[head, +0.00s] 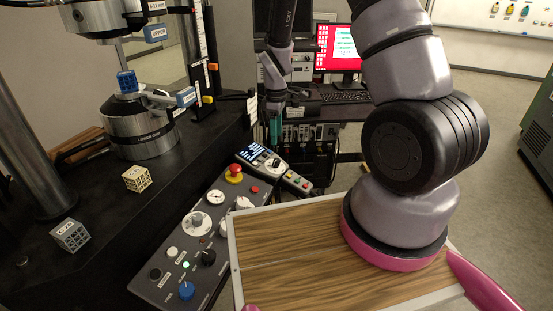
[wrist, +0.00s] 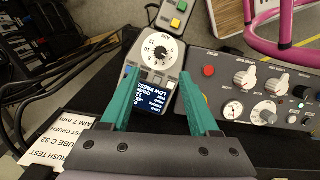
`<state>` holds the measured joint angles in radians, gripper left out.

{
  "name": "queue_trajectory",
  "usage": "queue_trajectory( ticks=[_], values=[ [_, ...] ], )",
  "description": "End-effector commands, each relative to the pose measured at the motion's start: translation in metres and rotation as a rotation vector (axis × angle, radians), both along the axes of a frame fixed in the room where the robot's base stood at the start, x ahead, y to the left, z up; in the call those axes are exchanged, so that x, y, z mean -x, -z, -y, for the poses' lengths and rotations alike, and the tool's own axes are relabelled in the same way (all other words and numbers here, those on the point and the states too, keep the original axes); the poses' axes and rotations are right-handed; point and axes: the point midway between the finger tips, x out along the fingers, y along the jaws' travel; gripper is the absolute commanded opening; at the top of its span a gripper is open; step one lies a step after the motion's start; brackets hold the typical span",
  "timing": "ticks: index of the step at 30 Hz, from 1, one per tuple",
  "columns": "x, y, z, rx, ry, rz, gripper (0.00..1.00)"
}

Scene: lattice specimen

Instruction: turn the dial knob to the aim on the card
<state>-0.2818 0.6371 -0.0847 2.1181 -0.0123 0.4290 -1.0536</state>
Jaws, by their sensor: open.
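The dial knob (wrist: 160,52) is black on a round white scale, on a grey handset with a dark blue display (wrist: 153,97). The handset also shows in the head view (head: 262,158), beside the control panel. My gripper (wrist: 160,74) is open and empty, its teal fingers apart on either side of the handset in the picture, with the knob just beyond the fingertips. In the head view my gripper (head: 275,132) hangs above the handset. The white card (wrist: 62,143) at the lower left of the wrist view reads "AIM 7 mm"; the knob's exact setting is too small to read.
A control panel (wrist: 260,90) with a red button and several knobs lies right of the handset. Green and yellow buttons (wrist: 178,14) sit at its far end. Cables run at the left. In the head view, lattice cubes (head: 137,178) stand on the black test frame.

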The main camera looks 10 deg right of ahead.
Motion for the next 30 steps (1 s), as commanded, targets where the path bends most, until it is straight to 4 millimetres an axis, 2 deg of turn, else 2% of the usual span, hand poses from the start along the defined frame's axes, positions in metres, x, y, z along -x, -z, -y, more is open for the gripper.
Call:
queue_trajectory(
  ticks=[5,12,18,24,30],
  values=[
    [0.000,0.023,0.000,0.002,-0.002,-0.005,0.62],
    [0.000,0.070,0.001,0.001,-0.001,-0.006,0.62],
    [-0.001,0.097,0.001,0.000,-0.001,-0.004,0.62],
    [-0.002,0.106,0.001,0.000,-0.001,-0.001,0.62],
    [-0.002,0.106,0.001,0.000,-0.001,-0.001,0.62]
  ],
)
